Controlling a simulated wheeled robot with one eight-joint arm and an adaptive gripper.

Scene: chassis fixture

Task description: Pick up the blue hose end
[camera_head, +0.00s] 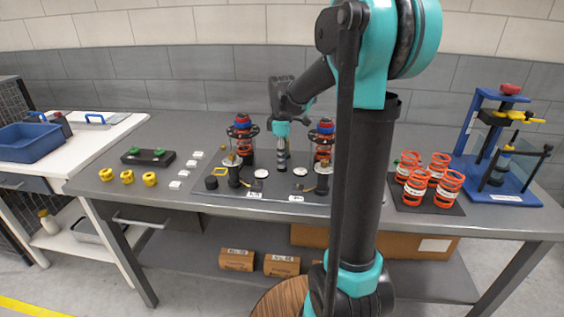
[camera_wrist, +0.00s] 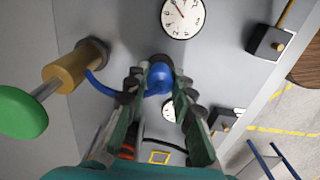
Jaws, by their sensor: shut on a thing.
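The blue hose end (camera_wrist: 158,79) sits between the two fingers of my gripper (camera_wrist: 159,88) in the wrist view. The fingers are shut on it. A blue hose (camera_wrist: 100,85) curves from it toward a brass-coloured cylinder (camera_wrist: 68,69) on the left. In the head view my gripper (camera_head: 282,152) points down over the middle of the dark fixture plate, between two orange spring units (camera_head: 241,140). The hose end is too small to make out there.
A round white dial (camera_wrist: 184,17) lies ahead of the fingers in the wrist view. In the head view, loose orange springs (camera_head: 437,167) and a blue press (camera_head: 500,180) stand at the right. Yellow parts (camera_head: 127,177) and a blue bin (camera_head: 30,142) are at the left.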

